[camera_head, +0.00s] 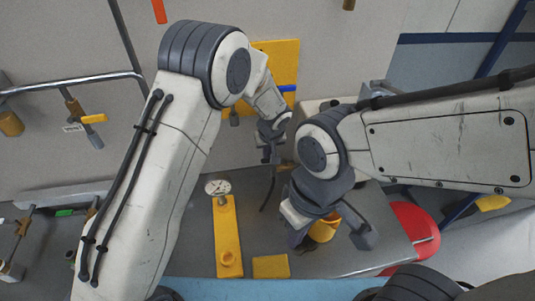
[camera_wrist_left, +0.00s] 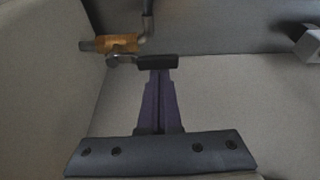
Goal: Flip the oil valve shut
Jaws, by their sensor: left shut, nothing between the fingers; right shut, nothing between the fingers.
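In the left wrist view a brass valve body (camera_wrist_left: 115,44) sits on a grey pipe near the top left. Its dark lever (camera_wrist_left: 157,62) lies roughly level, just beyond my left gripper's tips (camera_wrist_left: 160,73). I cannot tell whether they touch. My left gripper (camera_head: 270,158) is shut and empty and points down in the head view, near the back panel; this valve cannot be made out there. My right gripper (camera_head: 296,238) is shut and empty, low over the bench beside a yellow cup-like part (camera_head: 324,226).
A valve with a yellow handle (camera_head: 95,118) hangs at the left under a metal rail (camera_head: 75,83). A yellow plate (camera_head: 227,235) with a round gauge (camera_head: 217,187) and a yellow block (camera_head: 271,266) are on the grey bench (camera_head: 375,250). A red round object (camera_head: 413,228) is at the right.

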